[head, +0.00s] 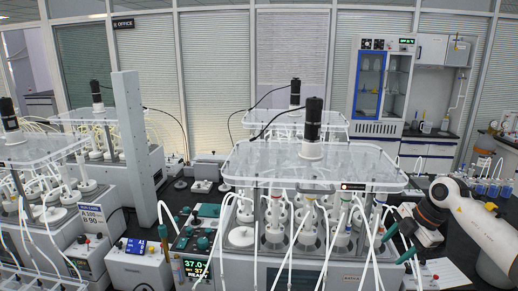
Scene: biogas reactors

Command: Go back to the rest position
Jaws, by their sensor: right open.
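My right arm comes in from the right edge, white with a black wrist and an orange ring. My right gripper (398,244) is at its end, pointing left and down, with teal fingertips spread apart. It is open, and I see nothing held between the fingers. It is close to the right side of the front biogas reactor unit (310,160); I cannot tell whether it touches the thin white tubes there. My left gripper is not in view.
The front reactor has a clear top plate, a black motor (313,118) and several tubed bottles below. More reactors stand left and behind. A control box with a lit display (195,268) is at front left. A glass-door cabinet (382,85) stands at the back right.

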